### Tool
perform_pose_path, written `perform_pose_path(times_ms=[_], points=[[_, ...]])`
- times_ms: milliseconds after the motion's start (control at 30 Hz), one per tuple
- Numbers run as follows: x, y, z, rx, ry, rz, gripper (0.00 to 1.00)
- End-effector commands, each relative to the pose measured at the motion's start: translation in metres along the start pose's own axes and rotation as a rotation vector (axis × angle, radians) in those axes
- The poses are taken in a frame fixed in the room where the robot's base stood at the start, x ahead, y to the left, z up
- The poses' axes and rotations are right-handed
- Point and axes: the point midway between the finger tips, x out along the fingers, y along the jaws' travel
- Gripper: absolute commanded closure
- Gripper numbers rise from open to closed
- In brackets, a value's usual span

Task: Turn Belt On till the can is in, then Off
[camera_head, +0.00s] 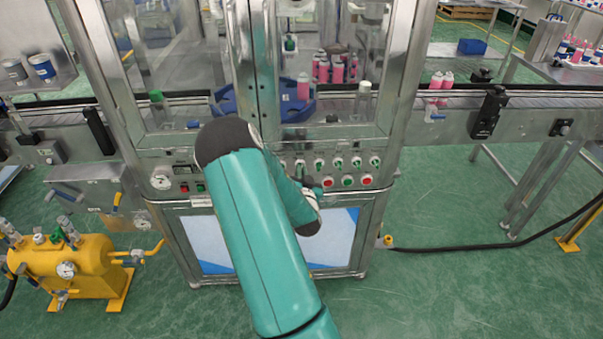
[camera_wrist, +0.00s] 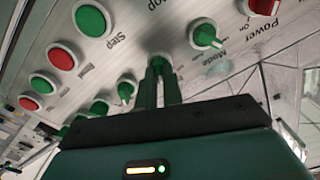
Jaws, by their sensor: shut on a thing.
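My gripper (camera_wrist: 160,85) is shut on a green selector knob (camera_wrist: 158,62) on the machine's control panel (camera_head: 265,170). The fingers cover most of this knob and its label, so I cannot read the name or setting. A knob marked Mode (camera_wrist: 205,38) is to its right, and another green knob (camera_wrist: 125,90) is to its left. In the head view my arm hides part of the panel. A pink can (camera_head: 303,90) stands at the blue star wheel (camera_head: 290,112) behind the glass.
A red Power switch (camera_wrist: 263,6), a green Step button (camera_wrist: 92,19) and red buttons (camera_wrist: 61,57) are close around my gripper. A yellow tank (camera_head: 80,268) stands at lower left. A black hose (camera_head: 470,247) crosses the floor at right. The green floor in front is mostly clear.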

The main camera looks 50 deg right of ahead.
Motion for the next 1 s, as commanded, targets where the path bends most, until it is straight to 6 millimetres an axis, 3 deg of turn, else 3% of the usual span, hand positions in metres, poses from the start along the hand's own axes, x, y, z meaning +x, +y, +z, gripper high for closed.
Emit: perform_pose_path(times_ms=[1000], points=[[-0.0011,-0.0017,0.0026,-0.842,-0.004,-0.001,1.0]])
